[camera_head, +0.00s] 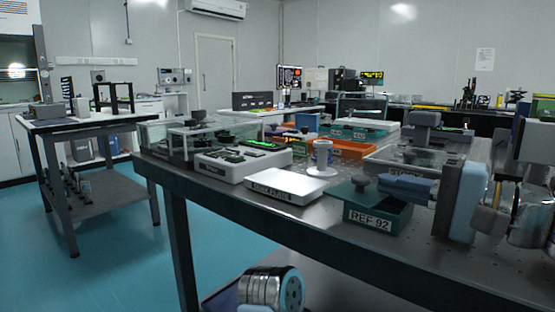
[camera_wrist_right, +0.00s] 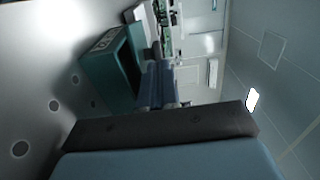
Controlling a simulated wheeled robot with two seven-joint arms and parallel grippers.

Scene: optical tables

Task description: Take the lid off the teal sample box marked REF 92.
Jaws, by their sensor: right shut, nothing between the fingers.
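The teal sample box (camera_head: 393,219) marked REF 92 stands near the front edge of the optical table. Its dark teal lid (camera_head: 340,190) with a round dark knob (camera_head: 360,182) sits off to the left of the box's opening. I cannot tell if the lid still touches the rim. My right gripper (camera_head: 385,186) is shut and empty, its blue fingers just right of the knob and over the box. In the right wrist view the box (camera_wrist_right: 112,72) shows beside the fingers (camera_wrist_right: 158,85). My left gripper is not in view.
A white flat device (camera_head: 287,186) and a white cup on a round base (camera_head: 322,158) stand left of the lid. An orange tray (camera_head: 352,149) and a glass-covered instrument (camera_head: 420,150) are behind. Bare tabletop (camera_head: 330,212) lies in front of the white device.

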